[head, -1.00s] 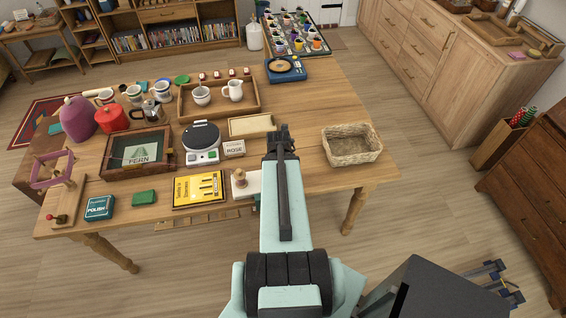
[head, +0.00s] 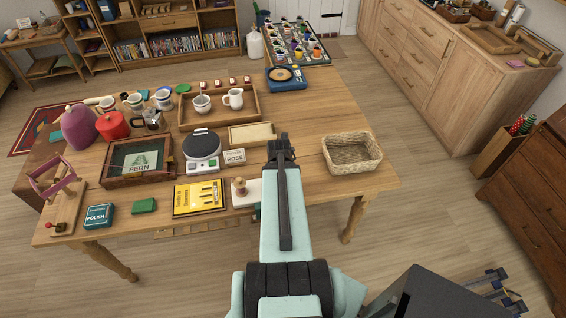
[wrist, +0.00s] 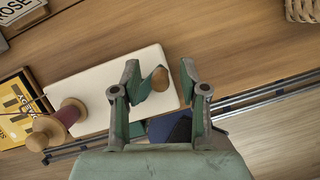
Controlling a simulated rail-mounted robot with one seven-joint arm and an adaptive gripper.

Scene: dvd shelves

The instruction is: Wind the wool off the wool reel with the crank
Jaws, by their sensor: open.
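The wool reel, a mauve open frame (head: 50,177) on a wooden stand, is at the table's left front corner; a small red knob (head: 62,227) shows low on it. A white board (head: 250,192) near the front edge bears a wooden spool (head: 239,187). In the wrist view the spool (wrist: 66,116) has dark red wool wound on it, and a thin strand runs off left. My gripper (wrist: 160,72) is open above the board's right end. What carries this knob is hidden.
A yellow box (head: 198,197) and a green block (head: 144,205) lie left of the board. A wicker basket (head: 351,153) stands to the right. A turntable-like scale (head: 201,150) and a wooden tray (head: 220,120) are behind. Bare table lies between board and basket.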

